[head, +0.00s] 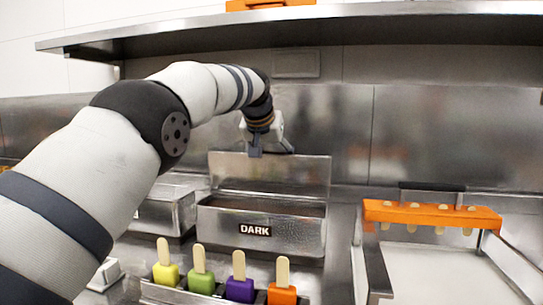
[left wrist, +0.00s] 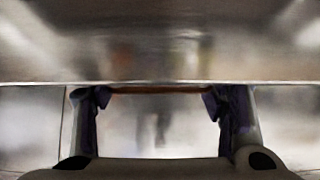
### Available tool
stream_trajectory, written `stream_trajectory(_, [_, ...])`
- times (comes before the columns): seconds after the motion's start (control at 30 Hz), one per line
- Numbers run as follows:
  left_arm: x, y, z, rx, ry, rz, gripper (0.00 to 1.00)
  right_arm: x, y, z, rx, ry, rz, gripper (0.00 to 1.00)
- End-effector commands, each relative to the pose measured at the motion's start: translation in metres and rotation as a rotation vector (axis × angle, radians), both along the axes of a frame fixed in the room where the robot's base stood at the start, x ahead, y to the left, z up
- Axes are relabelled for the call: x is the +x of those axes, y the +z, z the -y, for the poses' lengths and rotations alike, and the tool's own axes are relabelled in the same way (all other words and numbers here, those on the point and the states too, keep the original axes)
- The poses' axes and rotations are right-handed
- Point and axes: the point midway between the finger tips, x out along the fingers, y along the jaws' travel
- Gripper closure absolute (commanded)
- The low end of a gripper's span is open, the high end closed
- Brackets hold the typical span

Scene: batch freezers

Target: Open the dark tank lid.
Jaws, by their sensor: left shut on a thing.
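The dark tank (head: 290,236) is a steel box with a "DARK" label on its front, in the middle of the head view. Its steel lid (head: 270,174) stands raised, nearly upright, along the back of the tank, and the tank's inside shows. My left gripper (head: 270,150) is at the lid's top edge, its fingers spaced wide and shut on the lid. In the left wrist view, a thin brownish strip (left wrist: 160,90) spans between the two fingertips under a broad steel surface; the exact contact is hard to see. My right gripper is not in view.
Another steel tank (head: 165,212) is on the left, partly behind my arm. Several coloured ice pops (head: 240,285) stand in front. An orange stick holder (head: 430,215) sits over a tray on the right. A steel shelf (head: 400,25) hangs above my arm.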

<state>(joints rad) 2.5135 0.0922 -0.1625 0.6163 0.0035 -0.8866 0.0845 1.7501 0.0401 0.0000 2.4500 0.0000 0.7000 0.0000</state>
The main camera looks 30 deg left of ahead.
Motion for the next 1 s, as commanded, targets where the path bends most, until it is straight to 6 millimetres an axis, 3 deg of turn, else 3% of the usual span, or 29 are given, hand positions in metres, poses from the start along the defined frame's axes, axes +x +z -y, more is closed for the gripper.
stream_trajectory(0.47, [0.0005, 0.0013, -0.0003, 0.000, 0.001, 0.004, 0.85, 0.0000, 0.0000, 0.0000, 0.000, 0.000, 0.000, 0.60])
stream_trajectory(0.5, [0.0004, 0.0012, -0.0003, 0.000, 0.001, 0.004, 0.33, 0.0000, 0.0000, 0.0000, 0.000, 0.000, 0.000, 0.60])
stream_trajectory(0.6, [0.0003, 0.0009, -0.0003, 0.000, 0.001, 0.003, 0.13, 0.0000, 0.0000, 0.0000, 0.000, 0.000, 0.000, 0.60])
stream_trajectory(1.0, [-0.0060, 0.0076, 0.0018, 0.000, -0.001, 0.001, 0.13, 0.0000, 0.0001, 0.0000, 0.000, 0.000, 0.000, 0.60])
